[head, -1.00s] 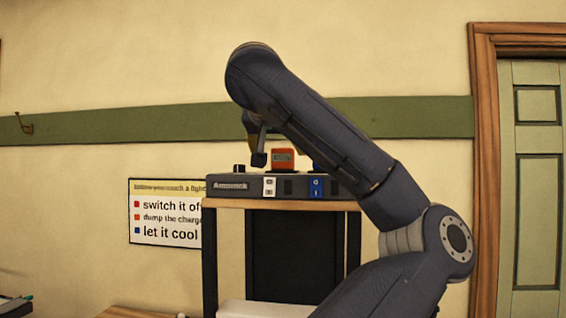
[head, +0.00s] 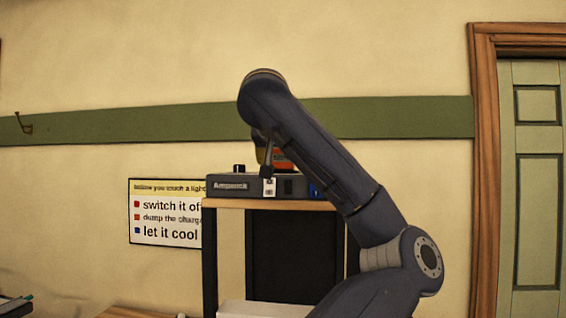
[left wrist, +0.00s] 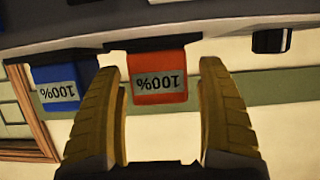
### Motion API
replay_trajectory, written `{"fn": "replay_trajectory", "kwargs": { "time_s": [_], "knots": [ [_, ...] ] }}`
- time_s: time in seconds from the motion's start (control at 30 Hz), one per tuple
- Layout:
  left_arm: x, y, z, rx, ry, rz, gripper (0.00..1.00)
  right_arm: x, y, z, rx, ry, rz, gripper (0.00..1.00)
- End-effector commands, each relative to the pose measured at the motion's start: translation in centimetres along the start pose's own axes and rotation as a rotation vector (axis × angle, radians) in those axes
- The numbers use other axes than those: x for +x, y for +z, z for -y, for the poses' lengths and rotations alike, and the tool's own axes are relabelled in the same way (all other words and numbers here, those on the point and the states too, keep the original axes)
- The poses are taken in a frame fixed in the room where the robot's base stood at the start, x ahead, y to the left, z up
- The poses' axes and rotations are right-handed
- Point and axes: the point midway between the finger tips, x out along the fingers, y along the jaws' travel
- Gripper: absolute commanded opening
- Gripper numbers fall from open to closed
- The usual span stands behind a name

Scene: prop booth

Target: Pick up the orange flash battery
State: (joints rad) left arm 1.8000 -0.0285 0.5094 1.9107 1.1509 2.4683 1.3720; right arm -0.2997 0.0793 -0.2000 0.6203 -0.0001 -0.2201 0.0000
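The orange flash battery (head: 284,156) stands on the dark grey charger (head: 228,186), partly hidden by my arm in the head view. In the left wrist view, which is upside down, the battery (left wrist: 158,88) shows its "100%" label and sits in a dark slot. My left gripper (head: 267,158) is at the battery, in front of the charger's top. In the left wrist view its yellow-padded fingers (left wrist: 160,72) are open, one on each side of the battery with gaps between. My right gripper is not in view.
A blue battery (left wrist: 57,88) stands beside the orange one; my arm hides it in the head view. A black knob (head: 239,168) is at the charger's left end. The charger rests on a wood-topped stand (head: 225,204). A sign (head: 165,212) hangs on the wall.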

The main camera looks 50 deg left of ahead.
Motion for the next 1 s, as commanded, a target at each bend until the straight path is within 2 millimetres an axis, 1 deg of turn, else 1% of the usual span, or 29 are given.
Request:
{"fn": "replay_trajectory", "kwargs": {
  "time_s": [0.03,0.07,0.6,0.87,1.0],
  "knots": [
    [0.0,0.0,0.0,0.000,0.000,0.000,0.68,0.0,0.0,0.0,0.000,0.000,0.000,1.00],
    [0.0,0.0,0.0,0.000,0.000,0.000,0.65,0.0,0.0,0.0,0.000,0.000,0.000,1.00],
    [0.0,0.0,0.0,0.000,0.000,0.000,0.03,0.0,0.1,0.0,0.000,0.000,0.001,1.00],
    [-0.1,-0.1,0.0,0.000,0.000,0.000,0.03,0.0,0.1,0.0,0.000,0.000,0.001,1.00],
    [-0.4,-1.1,0.0,0.001,0.001,0.000,0.03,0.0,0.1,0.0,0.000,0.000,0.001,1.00]
  ]
}}
